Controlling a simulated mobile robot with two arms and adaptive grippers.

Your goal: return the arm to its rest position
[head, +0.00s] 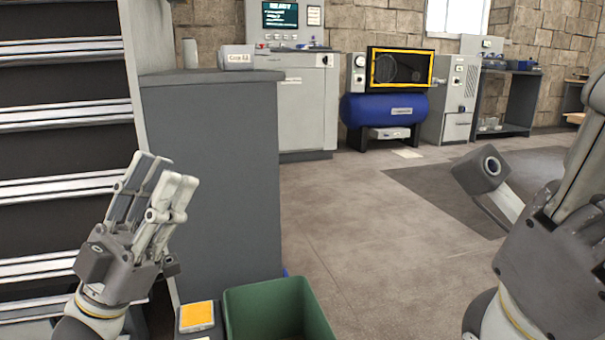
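My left gripper (165,172) is at the lower left with its fingers pointing up. The fingers look straight, with a gap between them and nothing held in it. It is in front of the drawer rack and a grey cabinet, above and to the left of a green bin. My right gripper (590,120) is at the right edge with its fingers pointing up.
The grey cabinet (215,190) stands beside the drawer rack (60,155). The green bin (275,310) and a yellow-topped block (197,316) are at the bottom. A blue tank (385,110) and machines line the stone wall. The floor between is clear.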

